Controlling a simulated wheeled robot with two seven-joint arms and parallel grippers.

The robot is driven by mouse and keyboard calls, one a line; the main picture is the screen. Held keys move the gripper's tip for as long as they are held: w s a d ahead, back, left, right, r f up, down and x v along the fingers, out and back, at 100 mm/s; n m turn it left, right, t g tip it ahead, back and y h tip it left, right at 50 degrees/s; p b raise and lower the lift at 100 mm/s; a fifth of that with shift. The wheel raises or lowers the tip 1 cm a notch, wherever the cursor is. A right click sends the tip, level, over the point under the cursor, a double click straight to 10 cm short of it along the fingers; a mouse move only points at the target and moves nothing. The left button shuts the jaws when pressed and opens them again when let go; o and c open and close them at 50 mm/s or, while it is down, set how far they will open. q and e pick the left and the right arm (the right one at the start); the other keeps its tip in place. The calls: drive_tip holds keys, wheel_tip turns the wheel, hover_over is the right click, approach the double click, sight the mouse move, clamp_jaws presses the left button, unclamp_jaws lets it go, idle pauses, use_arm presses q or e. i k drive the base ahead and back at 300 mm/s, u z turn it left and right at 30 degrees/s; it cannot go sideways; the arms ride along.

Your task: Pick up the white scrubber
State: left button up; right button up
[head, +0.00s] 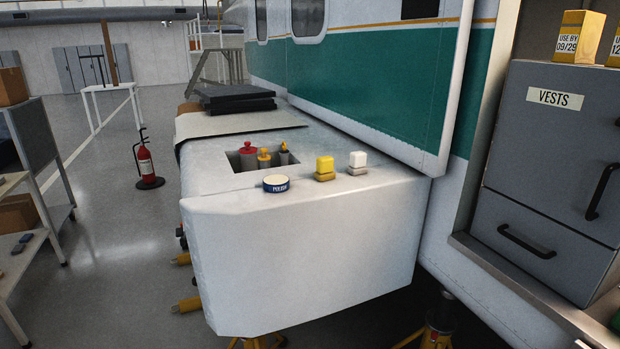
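The white scrubber (357,160) stands upright on the flat top of a white-grey sponson (300,215) on the helicopter's side. It has a white upper part and a pale beige base. A similar yellow scrubber (324,168) stands just to its left, with a small gap between them. Nothing touches the white scrubber. Neither of my grippers shows in the head view.
A round blue-and-white tin (276,184) sits left of the scrubbers, near the front edge. A recess (236,162) behind it holds red, yellow and dark-topped items. The helicopter wall (365,80) rises behind right. A grey VESTS drawer cabinet (555,140) stands at right.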

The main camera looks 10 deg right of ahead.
sight(358, 160)
drive_tip(key=u, duration=0.3)
drive_tip(key=k, duration=0.45)
drive_tip(key=z, duration=0.75)
drive_tip(key=i, duration=1.5)
drive_tip(key=u, duration=0.7)
